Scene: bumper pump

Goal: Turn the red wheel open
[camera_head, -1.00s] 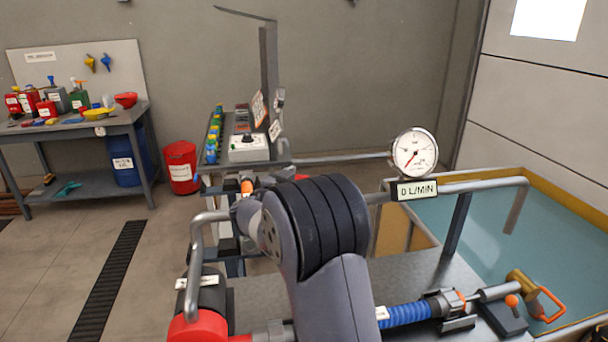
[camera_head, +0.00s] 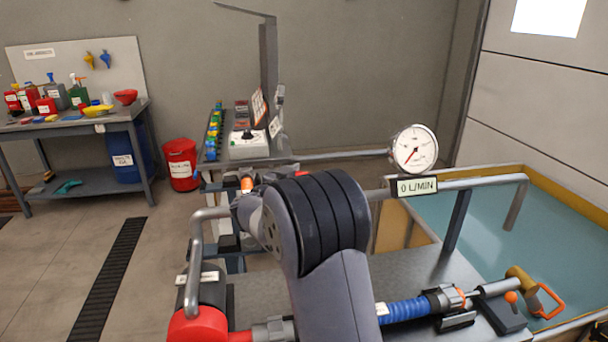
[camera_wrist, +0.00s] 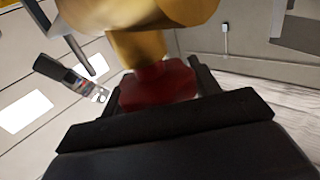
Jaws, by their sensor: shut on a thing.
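The red wheel (camera_wrist: 152,88) shows in the wrist view below a brass-coloured valve body (camera_wrist: 150,45). My gripper (camera_wrist: 160,78) is shut on the wheel, with a dark finger on each side of it. The gripper body hides the near part of the wheel, so how far it is turned cannot be told. In the head view I see neither the red wheel nor my gripper; my arm blocks the middle. The flow display (camera_head: 414,187) reads 0 L/MIN under a round gauge (camera_head: 415,149).
A blue hose (camera_head: 405,311) leads to a brass fitting (camera_head: 521,281) with an orange handle at the right. A water tank (camera_head: 480,235) lies behind it. A red pump part (camera_head: 197,326) stands at the lower left. A workbench (camera_head: 122,117) and red drum (camera_head: 181,165) stand farther left.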

